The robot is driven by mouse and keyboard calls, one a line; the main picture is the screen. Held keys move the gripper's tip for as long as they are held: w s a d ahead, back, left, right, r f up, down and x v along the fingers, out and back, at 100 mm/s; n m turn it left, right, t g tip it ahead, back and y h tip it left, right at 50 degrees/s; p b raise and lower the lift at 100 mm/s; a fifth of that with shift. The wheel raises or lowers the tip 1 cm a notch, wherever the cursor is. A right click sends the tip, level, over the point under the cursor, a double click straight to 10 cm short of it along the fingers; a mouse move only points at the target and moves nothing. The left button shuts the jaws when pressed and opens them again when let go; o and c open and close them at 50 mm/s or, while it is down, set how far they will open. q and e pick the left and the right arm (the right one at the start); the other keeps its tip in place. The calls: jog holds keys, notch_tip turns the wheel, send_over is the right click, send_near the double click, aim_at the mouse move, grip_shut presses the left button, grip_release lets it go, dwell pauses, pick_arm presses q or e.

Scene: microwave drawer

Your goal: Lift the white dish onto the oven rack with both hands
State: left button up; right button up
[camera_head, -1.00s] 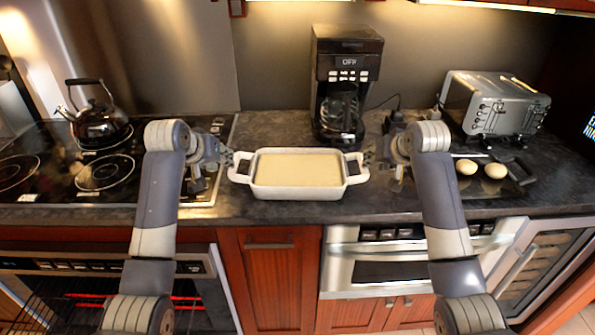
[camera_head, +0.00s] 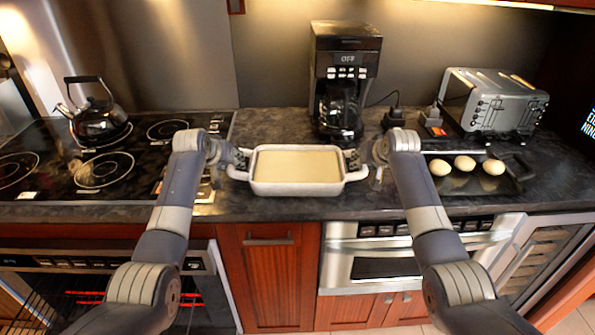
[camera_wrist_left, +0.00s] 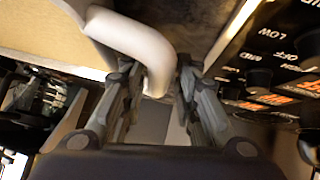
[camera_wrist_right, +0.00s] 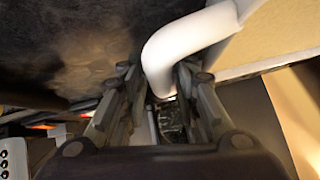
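The white dish (camera_head: 299,189), a rectangular pan with a pale tan filling, sits level on the dark counter with a loop handle at each end. My left gripper (camera_head: 241,160) is at its left handle. In the left wrist view this handle (camera_wrist_left: 150,48) passes between the fingers (camera_wrist_left: 158,85), which look closed against both sides. My right gripper (camera_head: 352,160) is at the right handle. In the right wrist view that handle (camera_wrist_right: 180,45) lies between the fingers (camera_wrist_right: 160,85), also close on both sides. The oven rack (camera_head: 28,305) is partly visible at lower left, above a red glow.
A cooktop (camera_head: 45,150) with a kettle (camera_head: 97,120) is at left. A coffee maker (camera_head: 345,80) stands behind the dish. A toaster (camera_head: 495,100) and a dark tray with three eggs (camera_head: 465,163) are at right. A microwave drawer (camera_head: 375,268) is below the counter.

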pick_arm(q)
jog(key=shift+w+d+f, duration=0.1)
jog(key=shift+w+f, duration=0.3)
jog(key=shift+f, duration=0.05)
pick_arm(e)
jog(key=shift+w+a+f, duration=0.1)
jog(key=shift+w+f, duration=0.3)
pick_arm(q)
jog(key=shift+c, duration=0.6)
pick_arm(e)
jog(key=shift+c, duration=0.6)
pick_arm(q)
grip_shut()
pick_arm(e)
grip_shut()
pick_arm(q)
jog(key=shift+w+r, duration=0.1)
jog(key=shift+r, duration=0.2)
pick_arm(e)
jog(key=shift+w+r, duration=0.1)
jog(key=shift+r, duration=0.15)
jog(key=shift+w, duration=0.1)
